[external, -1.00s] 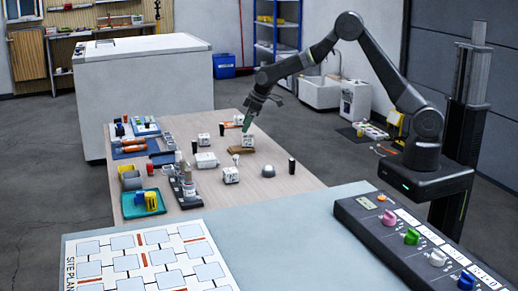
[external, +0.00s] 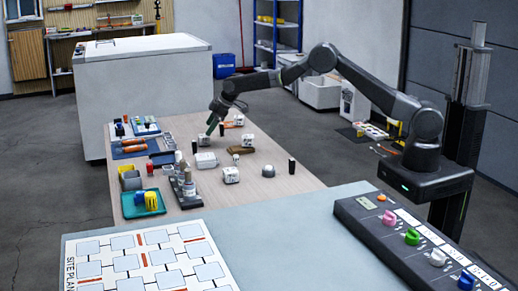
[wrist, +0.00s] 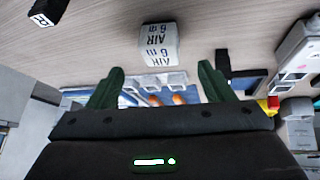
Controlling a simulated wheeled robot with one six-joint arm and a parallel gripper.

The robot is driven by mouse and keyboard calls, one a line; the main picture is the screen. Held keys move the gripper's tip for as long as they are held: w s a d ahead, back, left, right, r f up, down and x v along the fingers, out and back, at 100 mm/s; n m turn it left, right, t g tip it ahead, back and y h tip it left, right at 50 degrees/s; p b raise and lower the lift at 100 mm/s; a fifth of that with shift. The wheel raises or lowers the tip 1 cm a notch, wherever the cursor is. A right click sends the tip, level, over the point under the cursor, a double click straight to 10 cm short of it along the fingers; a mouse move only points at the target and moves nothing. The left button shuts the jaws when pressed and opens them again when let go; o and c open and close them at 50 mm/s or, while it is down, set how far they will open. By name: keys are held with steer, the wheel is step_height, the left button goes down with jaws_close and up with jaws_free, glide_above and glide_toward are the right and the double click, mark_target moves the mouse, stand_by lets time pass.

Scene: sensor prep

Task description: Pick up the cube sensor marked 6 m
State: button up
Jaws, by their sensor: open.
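A white cube sensor (wrist: 158,43) marked "AIR 6 m" sits on the table in the wrist view, just beyond and between my fingertips. My gripper (wrist: 160,82) has its two green fingers spread wide with nothing between them. That cube's marking is too small to read there. Other white cubes stand nearby: one (external: 248,140) by a brown block, one (external: 231,175) nearer the front, and one (external: 238,119) farther back.
A white box (external: 206,160) lies nearer the camera in the external view. Teal (external: 143,207) and blue trays line the table's left side.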

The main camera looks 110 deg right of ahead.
mark_target(205, 136)
steer(key=shift+p+x, duration=0.55)
steer(key=shift+x, duration=2.7)
steer(key=shift+a+f, duration=0.1)
steer(key=shift+s, duration=0.1)
steer(key=c, duration=1.2)
